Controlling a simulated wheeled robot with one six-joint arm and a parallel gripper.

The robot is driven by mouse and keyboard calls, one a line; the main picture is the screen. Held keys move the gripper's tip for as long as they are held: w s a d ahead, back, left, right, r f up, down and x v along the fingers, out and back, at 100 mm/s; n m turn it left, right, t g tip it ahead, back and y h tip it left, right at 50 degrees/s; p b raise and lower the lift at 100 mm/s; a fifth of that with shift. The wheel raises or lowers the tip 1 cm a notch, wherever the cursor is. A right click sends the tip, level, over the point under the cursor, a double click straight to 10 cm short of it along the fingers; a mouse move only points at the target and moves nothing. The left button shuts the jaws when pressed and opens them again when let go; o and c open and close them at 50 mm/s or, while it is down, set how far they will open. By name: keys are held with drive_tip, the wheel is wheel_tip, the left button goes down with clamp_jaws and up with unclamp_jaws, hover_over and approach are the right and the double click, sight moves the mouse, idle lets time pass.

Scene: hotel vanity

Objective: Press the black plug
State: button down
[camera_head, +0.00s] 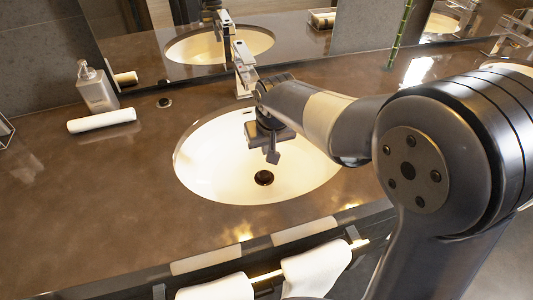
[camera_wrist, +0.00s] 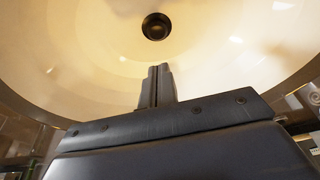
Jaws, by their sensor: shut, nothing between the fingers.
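The black plug (camera_head: 264,178) sits at the bottom of the white oval sink (camera_head: 205,165). In the wrist view the plug (camera_wrist: 156,26) is a dark round disc with a ring around it, near the top centre, in the pale basin (camera_wrist: 70,45). My gripper (camera_head: 272,157) is above the basin and points down, behind and above the plug in the head view. Its fingers are shut together and empty. In the wrist view the fingertips (camera_wrist: 158,70) appear just below the plug and apart from it. The exact height of the tips above the plug is hard to tell.
The chrome faucet (camera_head: 243,72) rises behind the sink, close to my arm. A soap dispenser (camera_head: 97,88), a rolled white towel (camera_head: 101,120) and a small round fitting (camera_head: 164,102) are at left. White towels (camera_head: 318,268) hang at the front.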

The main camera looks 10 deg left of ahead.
sight(264, 174)
drive_tip(key=x, duration=1.1)
drive_tip(key=shift+s+d+f+b, duration=0.15)
drive_tip(key=shift+s+f+b, duration=0.05)
drive_tip(key=shift+s+b, duration=0.15)
drive_tip(key=shift+f, duration=0.55)
drive_tip(key=shift+f, duration=0.1)
